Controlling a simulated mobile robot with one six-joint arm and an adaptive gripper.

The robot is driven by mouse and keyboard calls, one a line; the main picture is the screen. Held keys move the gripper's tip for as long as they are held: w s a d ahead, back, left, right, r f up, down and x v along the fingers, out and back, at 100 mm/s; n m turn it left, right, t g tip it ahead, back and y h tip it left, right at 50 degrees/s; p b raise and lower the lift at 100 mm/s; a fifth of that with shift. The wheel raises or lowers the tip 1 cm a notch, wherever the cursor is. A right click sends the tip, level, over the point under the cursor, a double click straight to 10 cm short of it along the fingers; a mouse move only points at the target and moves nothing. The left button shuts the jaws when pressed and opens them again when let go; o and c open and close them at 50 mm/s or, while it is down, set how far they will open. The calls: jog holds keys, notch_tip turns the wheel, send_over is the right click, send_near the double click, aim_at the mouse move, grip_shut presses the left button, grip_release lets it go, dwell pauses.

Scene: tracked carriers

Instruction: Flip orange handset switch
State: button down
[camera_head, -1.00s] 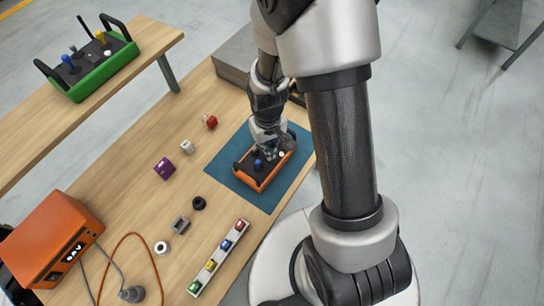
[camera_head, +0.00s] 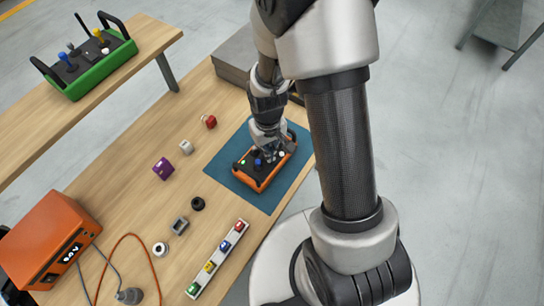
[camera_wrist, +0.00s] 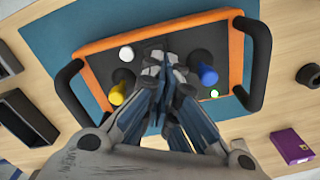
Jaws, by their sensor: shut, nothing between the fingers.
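The orange handset (camera_head: 247,176) lies on a teal mat (camera_head: 222,168). In the wrist view the handset (camera_wrist: 150,39) has a black face, side handles, a yellow joystick (camera_wrist: 117,95), a blue joystick (camera_wrist: 208,75), a white button (camera_wrist: 126,53) and a small green light (camera_wrist: 214,93). My gripper (camera_wrist: 164,68) is shut and empty, its fingertips over the middle of the face between the joysticks. It also shows in the head view (camera_head: 271,153). The fingers cover the middle of the face, so I cannot make out the switch or whether they touch it.
A green handset (camera_head: 97,72) stands on the bench at the upper left. Small blocks, including a purple one (camera_head: 163,168), lie left of the mat. A strip of coloured parts (camera_head: 217,261) and an orange box (camera_head: 50,235) with cables are nearer. A grey case (camera_head: 236,55) stands behind.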

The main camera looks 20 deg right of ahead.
jog(key=shift+r, duration=0.1)
jog(key=shift+r+p, duration=2.75)
jog(key=shift+r, duration=0.65)
jog(key=shift+r, duration=0.15)
jog(key=s+r+t, duration=0.1)
jog(key=s+r, duration=0.1)
jog(key=r, duration=0.7)
jog(key=s+r+t, duration=0.1)
jog(key=s+r, duration=0.1)
jog(key=r, duration=0.7)
jog(key=s+r+m+t, duration=0.1)
jog(key=s+r+t, duration=0.1)
jog(key=s+r, duration=0.7)
jog(key=shift+s+t+b, duration=0.3)
jog(key=shift+s, duration=0.75)
